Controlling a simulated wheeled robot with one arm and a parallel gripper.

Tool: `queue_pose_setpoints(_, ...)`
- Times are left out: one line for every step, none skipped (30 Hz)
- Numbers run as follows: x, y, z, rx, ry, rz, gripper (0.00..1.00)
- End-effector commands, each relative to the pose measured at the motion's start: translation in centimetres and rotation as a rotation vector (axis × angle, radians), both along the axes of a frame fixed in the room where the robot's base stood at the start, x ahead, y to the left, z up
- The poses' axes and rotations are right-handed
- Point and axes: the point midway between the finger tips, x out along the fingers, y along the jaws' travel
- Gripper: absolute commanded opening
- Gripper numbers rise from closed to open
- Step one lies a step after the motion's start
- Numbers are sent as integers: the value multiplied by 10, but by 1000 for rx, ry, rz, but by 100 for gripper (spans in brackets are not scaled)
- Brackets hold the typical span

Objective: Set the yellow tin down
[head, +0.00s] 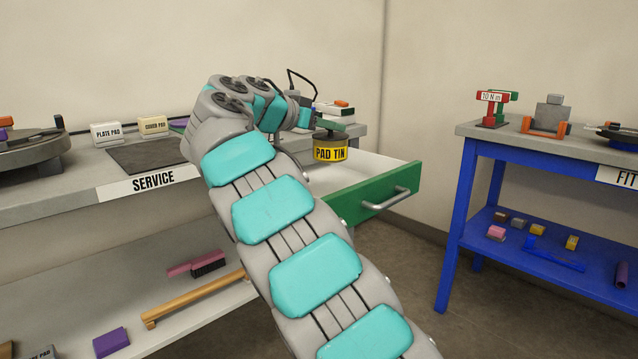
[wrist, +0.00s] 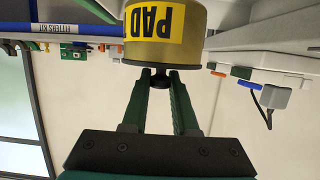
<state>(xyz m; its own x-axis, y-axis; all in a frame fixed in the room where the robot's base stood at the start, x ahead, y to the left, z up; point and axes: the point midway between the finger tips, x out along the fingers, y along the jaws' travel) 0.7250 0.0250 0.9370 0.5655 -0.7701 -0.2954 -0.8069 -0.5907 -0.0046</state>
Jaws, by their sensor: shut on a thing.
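The yellow tin (head: 330,151), labelled PAD TIN, hangs upright from my gripper over the open drawer (head: 385,191) with the green front. In the wrist view the tin (wrist: 165,48) is at the top, upside down in the picture. My gripper (wrist: 160,80) is shut on the dark knob of its lid. The tin's base appears clear of the drawer floor, though the exact gap is hard to tell.
The SERVICE bench (head: 85,199) holds a dark mat (head: 145,157), a PLATE PAD box (head: 106,132) and a COVER PAD box (head: 153,126). A blue-legged bench (head: 460,215) with fittings stands right, across a floor gap. The drawer's handle (head: 388,198) juts out towards that gap.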

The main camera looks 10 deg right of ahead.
Motion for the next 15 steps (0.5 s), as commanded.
queue_pose_setpoints(0, 0, -4, -2, 1, 1, 0)
queue_pose_setpoints(0, 0, -7, -2, 0, 0, 0)
queue_pose_setpoints(-1, 0, -12, -3, 1, 1, 0)
queue_pose_setpoints(-1, 0, -17, -4, 2, -1, 0)
queue_pose_setpoints(-2, -1, -21, -3, 2, -1, 0)
queue_pose_setpoints(-2, 0, -26, -2, 1, -1, 0)
queue_pose_setpoints(-2, 0, -30, -2, 1, -1, 0)
queue_pose_setpoints(-1, 0, -35, -3, 2, -1, 0)
queue_pose_setpoints(-1, 0, -41, -3, 3, 0, 0)
queue_pose_setpoints(-1, 0, -44, -2, 1, 2, 0)
queue_pose_setpoints(-1, 0, -47, -1, 0, 1, 0)
queue_pose_setpoints(-1, 0, -52, -2, 1, 2, 0)
queue_pose_setpoints(0, 0, -55, -1, 2, 1, 0)
queue_pose_setpoints(0, -1, -57, -1, 2, 0, 0)
queue_pose_setpoints(0, -1, -59, -2, 3, -1, 0)
